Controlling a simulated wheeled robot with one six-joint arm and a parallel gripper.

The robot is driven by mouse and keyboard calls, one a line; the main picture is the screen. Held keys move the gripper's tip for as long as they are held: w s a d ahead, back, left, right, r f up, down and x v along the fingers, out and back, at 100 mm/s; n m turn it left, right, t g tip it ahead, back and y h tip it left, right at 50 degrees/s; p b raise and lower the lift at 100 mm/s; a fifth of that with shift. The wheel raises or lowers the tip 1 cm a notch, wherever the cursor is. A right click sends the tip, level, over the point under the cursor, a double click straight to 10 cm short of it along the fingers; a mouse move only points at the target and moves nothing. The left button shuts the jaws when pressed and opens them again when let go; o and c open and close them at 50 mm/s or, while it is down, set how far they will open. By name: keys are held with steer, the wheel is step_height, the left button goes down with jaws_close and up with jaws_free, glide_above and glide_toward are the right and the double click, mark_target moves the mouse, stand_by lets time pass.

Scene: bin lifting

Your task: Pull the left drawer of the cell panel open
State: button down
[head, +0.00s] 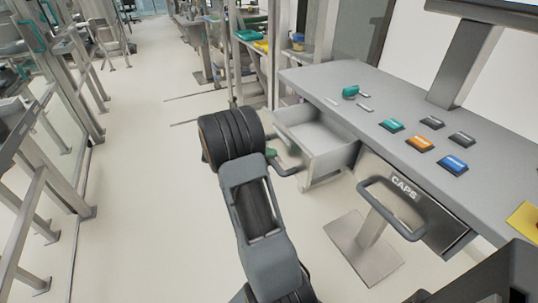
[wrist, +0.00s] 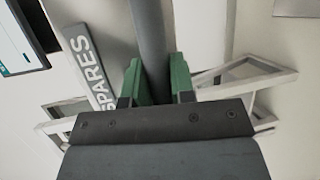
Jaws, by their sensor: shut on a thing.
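The left drawer (head: 345,158) of the cell panel (head: 395,92) stands out from under the panel top, its grey inside showing and looking empty. Its front carries a SPARES label (wrist: 91,68) in the wrist view. My gripper (head: 272,154) is at the drawer's front, mostly hidden behind my arm in the head view. In the wrist view its green finger pads (wrist: 155,80) sit on both sides of the grey bar handle (wrist: 150,30), shut on it. The handle's end also shows in the head view (head: 290,170).
The right drawer, marked CAPS (head: 405,190), is closed, with its handle (head: 388,205) sticking out. Several coloured buttons and a green knob (head: 350,91) are on the panel top. A pedestal foot (head: 362,252) stands below. Floor to the left is clear up to metal frames (head: 75,130).

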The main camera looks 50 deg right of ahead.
steer(key=shift+w+a, duration=0.15)
steer(key=shift+a, duration=0.3)
steer(key=c, duration=1)
jaws_free()
steer(key=v, duration=1.3)
steer(key=shift+w+a+r, duration=0.2)
steer(key=shift+w+a, duration=0.05)
steer(key=shift+w, duration=0.05)
